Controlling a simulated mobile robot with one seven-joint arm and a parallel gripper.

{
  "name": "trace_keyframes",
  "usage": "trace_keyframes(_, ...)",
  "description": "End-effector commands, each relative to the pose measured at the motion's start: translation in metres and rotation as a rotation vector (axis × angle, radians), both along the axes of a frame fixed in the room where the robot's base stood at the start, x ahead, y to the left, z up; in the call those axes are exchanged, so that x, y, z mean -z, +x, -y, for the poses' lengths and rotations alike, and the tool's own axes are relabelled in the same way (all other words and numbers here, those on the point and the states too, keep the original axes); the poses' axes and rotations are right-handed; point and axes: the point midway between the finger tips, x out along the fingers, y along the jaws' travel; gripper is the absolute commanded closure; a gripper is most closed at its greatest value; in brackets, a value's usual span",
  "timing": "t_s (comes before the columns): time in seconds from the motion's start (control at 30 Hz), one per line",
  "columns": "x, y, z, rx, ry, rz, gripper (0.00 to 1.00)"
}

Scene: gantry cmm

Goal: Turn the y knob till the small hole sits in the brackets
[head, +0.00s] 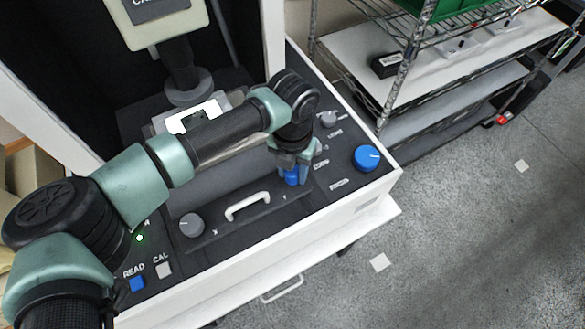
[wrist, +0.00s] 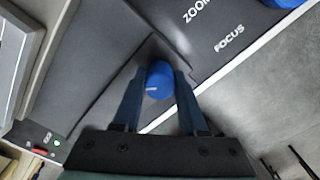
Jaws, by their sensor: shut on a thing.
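The y knob (head: 292,179) is blue and sits at the right end of the sloped dark strip on the console, close to a "Y" label. My gripper (wrist: 158,92) is shut on it, one finger on each side. In the wrist view the blue y knob (wrist: 159,76) shows between the fingers, with a pale pointer line on its face. My arm partly covers the knob in the head view. A pale plate (head: 200,117) with a dark opening lies under the machine's column, partly behind my arm. I cannot make out the small hole or the brackets.
A grey knob (head: 191,224) and white handle (head: 247,206) are left of the y knob. Another blue knob (head: 367,158) is to the right, a grey one (head: 328,119) behind. READ (head: 137,283) and CAL (head: 164,269) buttons are front left; a green light (head: 140,238) glows.

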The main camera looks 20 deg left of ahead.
Motion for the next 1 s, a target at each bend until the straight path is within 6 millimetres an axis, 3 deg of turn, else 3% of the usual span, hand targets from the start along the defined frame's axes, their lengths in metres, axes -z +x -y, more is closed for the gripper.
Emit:
trace_keyframes(0.27, 0.0002, 0.0010, -0.0011, 0.105, 0.003, 0.002, 1.00)
trace_keyframes(1.0, 0.0000, 0.0009, -0.0006, 0.601, 0.002, 0.001, 1.00)
